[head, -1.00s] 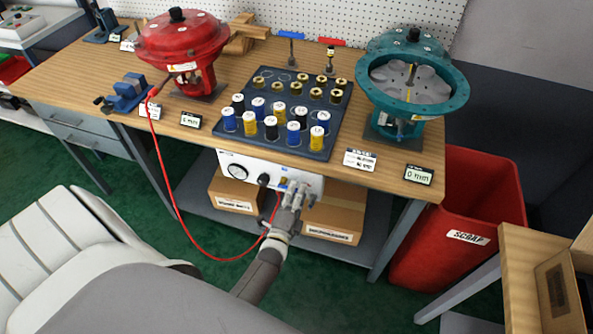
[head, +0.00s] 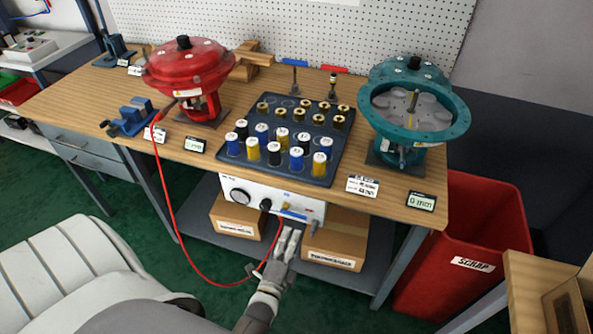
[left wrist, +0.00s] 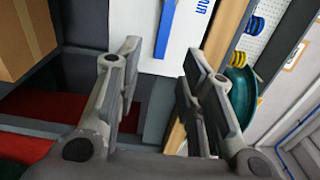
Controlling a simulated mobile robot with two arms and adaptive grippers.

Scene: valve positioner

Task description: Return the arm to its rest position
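My left gripper (head: 286,242) is in front of the bench, just below the white air supply box (head: 262,199). In the left wrist view its two fingers (left wrist: 163,75) are apart with nothing between them, and the white box with its blue bar lies beyond them. The left arm comes up from the bottom of the head view. My right gripper is not in view. The red valve actuator (head: 188,68) stands at the left of the bench, with a red hose (head: 176,226) looping down from it towards the gripper. The teal actuator (head: 408,100) stands at the right.
A dark tray (head: 322,171) of several spools sits mid-bench. Cardboard boxes (head: 335,247) stand on the lower shelf close to the gripper. A red scrap bin (head: 450,245) is right of the bench. Green floor (head: 130,200) is open at the front left.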

